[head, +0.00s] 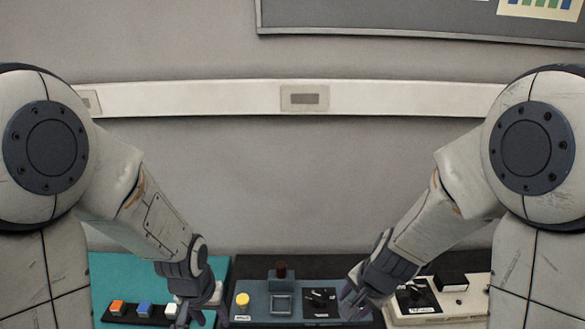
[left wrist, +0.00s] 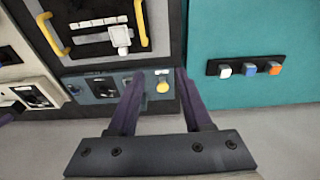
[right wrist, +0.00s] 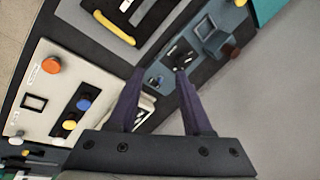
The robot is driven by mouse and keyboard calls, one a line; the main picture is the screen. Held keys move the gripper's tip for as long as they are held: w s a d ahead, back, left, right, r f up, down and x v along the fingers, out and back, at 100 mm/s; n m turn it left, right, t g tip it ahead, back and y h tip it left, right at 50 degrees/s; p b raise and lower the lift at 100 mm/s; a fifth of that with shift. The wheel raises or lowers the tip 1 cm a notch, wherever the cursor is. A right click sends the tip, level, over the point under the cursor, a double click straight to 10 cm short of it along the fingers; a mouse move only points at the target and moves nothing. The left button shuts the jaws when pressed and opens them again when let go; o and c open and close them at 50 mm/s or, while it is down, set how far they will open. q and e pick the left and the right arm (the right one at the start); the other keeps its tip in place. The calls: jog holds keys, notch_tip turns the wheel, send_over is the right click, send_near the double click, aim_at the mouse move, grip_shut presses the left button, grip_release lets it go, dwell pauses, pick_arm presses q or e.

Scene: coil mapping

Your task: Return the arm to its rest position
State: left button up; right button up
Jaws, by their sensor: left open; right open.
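My left gripper (head: 192,316) hangs low at the front, left of the blue-grey control panel (head: 255,313), with fingers pointing down. In the left wrist view its two purple fingers (left wrist: 160,95) are apart, with nothing between them; the panel's yellow button (left wrist: 162,86) shows beyond the tips. My right gripper (head: 353,298) is low at the right, near the black switch plate (head: 320,301). In the right wrist view its fingers (right wrist: 158,92) are also apart and empty. Both arms reach forward, bent at the elbow.
A teal board (head: 135,268) carries a black strip with an orange (head: 117,306), a blue (head: 145,309) and a white button. A cream panel (head: 465,306) stands right. The left wrist view shows yellow handles (left wrist: 146,23).

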pick_arm(q)
notch_tip(320, 180, up, 4)
jog(key=s+a, duration=0.2)
pick_arm(e)
jog(key=s+d+r+n+h, duration=0.25)
jog(key=s+d+n, duration=0.2)
jog(key=n, duration=0.55)
pick_arm(q)
jog(key=s+d+f+m+g+b, duration=0.2)
jog(key=s+d+m+b, duration=0.5)
jog(key=s+d, duration=0.6)
jog(key=shift+s+d+f+h+b, duration=0.2)
jog(key=shift+d+f+h+b, duration=0.25)
jog(key=shift+b, duration=0.45)
pick_arm(e)
jog(key=s+a+f+n+g+y, duration=0.2)
jog(key=s+a+n, duration=0.5)
jog(key=s+a, duration=0.5)
jog(key=shift+s+a+g, duration=0.3)
jog(key=shift+s+g, duration=0.3)
jog(key=shift+s, duration=0.3)
jog(key=shift+f, duration=0.1)
